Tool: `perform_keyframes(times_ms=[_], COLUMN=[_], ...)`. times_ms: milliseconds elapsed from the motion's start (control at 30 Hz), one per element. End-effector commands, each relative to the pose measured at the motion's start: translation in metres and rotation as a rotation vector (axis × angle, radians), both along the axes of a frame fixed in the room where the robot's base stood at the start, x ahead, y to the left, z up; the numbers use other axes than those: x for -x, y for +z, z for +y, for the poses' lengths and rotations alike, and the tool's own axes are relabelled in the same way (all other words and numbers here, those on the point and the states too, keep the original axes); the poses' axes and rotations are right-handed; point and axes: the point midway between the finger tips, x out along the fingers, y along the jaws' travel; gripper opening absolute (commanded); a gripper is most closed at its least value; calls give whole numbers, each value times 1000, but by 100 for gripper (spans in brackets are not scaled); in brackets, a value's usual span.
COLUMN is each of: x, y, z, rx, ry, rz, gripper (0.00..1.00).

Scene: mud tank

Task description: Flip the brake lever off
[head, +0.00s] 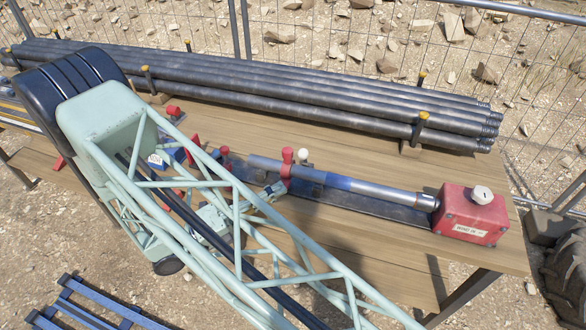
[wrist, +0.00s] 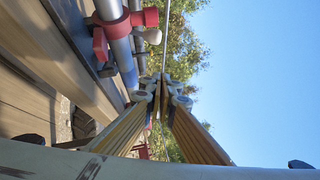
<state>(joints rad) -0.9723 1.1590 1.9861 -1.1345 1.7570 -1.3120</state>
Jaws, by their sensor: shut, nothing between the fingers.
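A white ball knob (head: 303,155) stands just behind a red clamp (head: 287,165) on the grey and blue tube; it looks like a lever end, but I cannot tell surely that it is the brake lever. In the wrist view the white knob (wrist: 152,36) shows beside the red clamp (wrist: 115,35). My gripper (head: 280,188) is at the near side of the tube, close below the red clamp, partly behind my arm's lattice. In the wrist view my gripper (wrist: 163,90) is shut and empty, its tips apart from the knob.
A red box (head: 470,214) with a white knob and a label sits at the tube's right end. Long dark pipes (head: 300,90) lie along the back of the wooden table (head: 385,265) between yellow-topped posts. A wire fence (head: 340,40) stands behind.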

Motion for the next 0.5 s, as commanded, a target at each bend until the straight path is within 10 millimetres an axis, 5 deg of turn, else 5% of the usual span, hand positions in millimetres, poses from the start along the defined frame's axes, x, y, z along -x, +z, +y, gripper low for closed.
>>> perform_keyframes(times_ms=[500], x=[4], y=[-29], z=[26], rx=[93], ry=[71], rz=[44], gripper=[0])
